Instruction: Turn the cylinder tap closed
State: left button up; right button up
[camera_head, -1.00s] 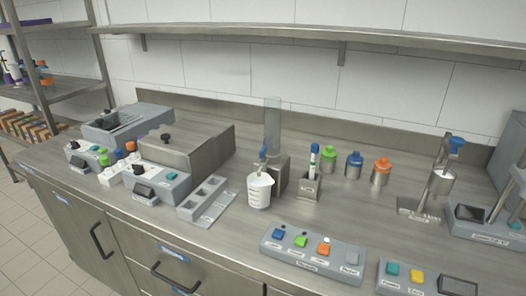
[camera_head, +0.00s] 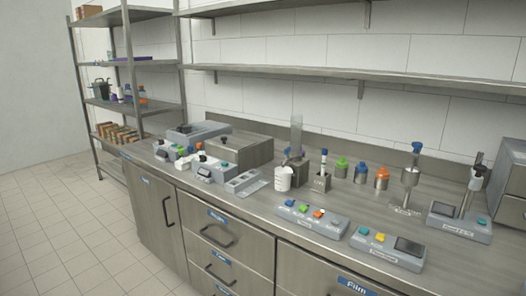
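A white measuring cup (camera_head: 284,178) stands just below the tap, in front of the block. Neither of my grippers is in view.
A holder with a blue-capped marker (camera_head: 322,179) stands right of the cylinder, then green, blue and orange-topped bottles (camera_head: 381,178). Button panels (camera_head: 312,218) line the front edge. Grey devices (camera_head: 205,163) stand left. A shelf (camera_head: 360,75) hangs above.

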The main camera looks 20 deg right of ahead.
aim_at(287, 150)
jog(key=u, duration=0.6)
jog(key=i, duration=1.85)
jog(key=z, duration=0.8)
